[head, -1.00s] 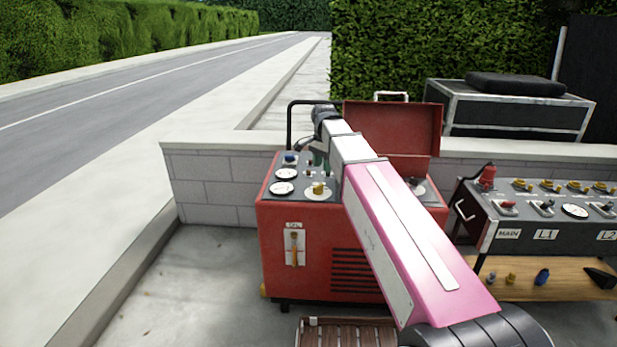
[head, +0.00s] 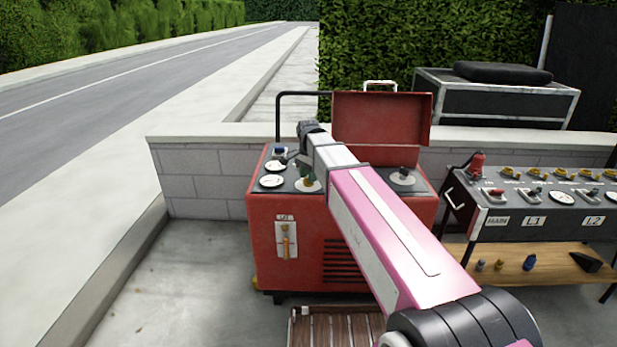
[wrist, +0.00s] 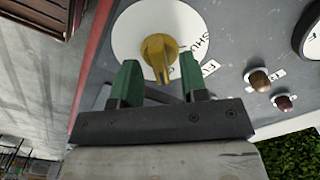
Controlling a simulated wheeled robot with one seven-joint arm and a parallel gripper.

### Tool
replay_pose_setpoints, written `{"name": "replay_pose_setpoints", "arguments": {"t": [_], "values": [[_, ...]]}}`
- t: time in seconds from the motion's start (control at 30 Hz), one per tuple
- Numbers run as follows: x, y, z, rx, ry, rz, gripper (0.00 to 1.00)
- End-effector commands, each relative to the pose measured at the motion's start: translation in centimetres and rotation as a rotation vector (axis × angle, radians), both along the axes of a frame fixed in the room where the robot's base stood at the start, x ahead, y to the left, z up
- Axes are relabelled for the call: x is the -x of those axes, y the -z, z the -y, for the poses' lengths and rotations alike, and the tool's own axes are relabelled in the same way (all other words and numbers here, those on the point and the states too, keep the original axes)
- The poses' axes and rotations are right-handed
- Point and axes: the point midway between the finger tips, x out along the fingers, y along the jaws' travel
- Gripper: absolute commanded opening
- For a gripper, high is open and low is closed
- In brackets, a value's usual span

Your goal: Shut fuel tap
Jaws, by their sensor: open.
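The fuel tap is a yellow knob (wrist: 158,58) on a round white plate (wrist: 138,30) with black lettering, part of which reads "SHU". The plate is on the top panel of the red machine (head: 285,270). My gripper (wrist: 160,78) is open, its two green fingers apart on either side of the knob's near end. I cannot tell whether either finger touches it. In the head view my gripper (head: 306,173) is over the same plate and mostly hides the tap.
Two brown knobs (wrist: 259,80) and a dial stand beside the tap. The red lid (head: 382,118) stands open behind my arm. A black switch panel (head: 560,222) is at the right, with a wooden shelf below. A wooden slatted thing (head: 335,328) lies in front.

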Motion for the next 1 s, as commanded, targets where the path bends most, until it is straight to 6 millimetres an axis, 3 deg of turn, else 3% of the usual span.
{"name": "replay_pose_setpoints", "arguments": {"t": [0.4,0.53,1.0], "values": [[-0.01,0.65,0.00,-0.001,0.000,0.001,0.40],[0.00,0.65,0.00,-0.001,0.000,0.001,0.00],[0.00,0.63,0.00,-0.001,-0.068,0.001,0.00]]}}
